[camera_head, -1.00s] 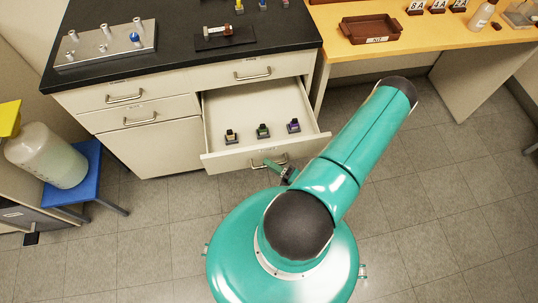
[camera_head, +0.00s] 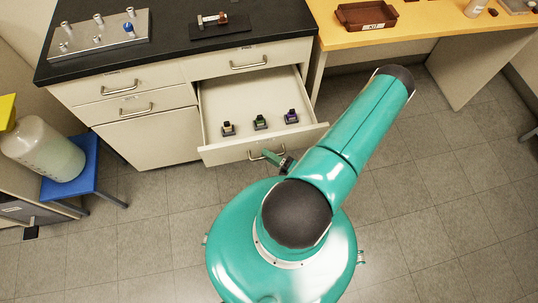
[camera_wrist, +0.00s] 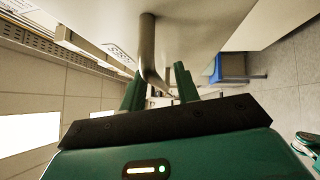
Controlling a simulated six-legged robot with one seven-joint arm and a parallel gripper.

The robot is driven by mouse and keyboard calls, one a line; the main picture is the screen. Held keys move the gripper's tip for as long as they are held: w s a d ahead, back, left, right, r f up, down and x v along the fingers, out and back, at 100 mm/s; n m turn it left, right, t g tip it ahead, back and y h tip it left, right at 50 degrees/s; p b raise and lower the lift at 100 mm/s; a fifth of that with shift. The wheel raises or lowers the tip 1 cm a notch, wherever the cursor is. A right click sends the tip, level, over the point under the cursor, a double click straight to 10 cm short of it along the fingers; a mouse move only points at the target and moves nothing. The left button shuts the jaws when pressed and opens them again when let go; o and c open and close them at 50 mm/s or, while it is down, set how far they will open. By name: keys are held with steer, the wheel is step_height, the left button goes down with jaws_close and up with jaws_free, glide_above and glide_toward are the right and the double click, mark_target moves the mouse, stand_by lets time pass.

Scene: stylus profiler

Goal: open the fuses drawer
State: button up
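The drawer (camera_head: 240,100) below the counter's right side is pulled well out. Three small dark fuse-like pieces stand inside: a tan-topped one (camera_head: 228,128), a green one (camera_head: 260,122) and a purple one (camera_head: 291,116). The drawer's bar handle (camera_head: 257,156) is partly hidden by my gripper (camera_head: 284,162). In the wrist view the metal handle (camera_wrist: 148,45) comes out from the drawer front and bends between the two green fingers of my gripper (camera_wrist: 159,90). The fingers are apart, with a gap around the bar; contact is unclear.
Closed drawers (camera_head: 120,85) and a door (camera_head: 150,145) lie left of it. A blue stool (camera_head: 85,185) with a jug (camera_head: 45,150) stands at left. A yellow bench (camera_head: 420,30) holds a brown tray (camera_head: 366,16). The floor at right is clear.

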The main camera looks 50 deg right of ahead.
steer(key=v, duration=1.3)
steer(key=shift+s, duration=0.3)
steer(key=shift+s, duration=0.1)
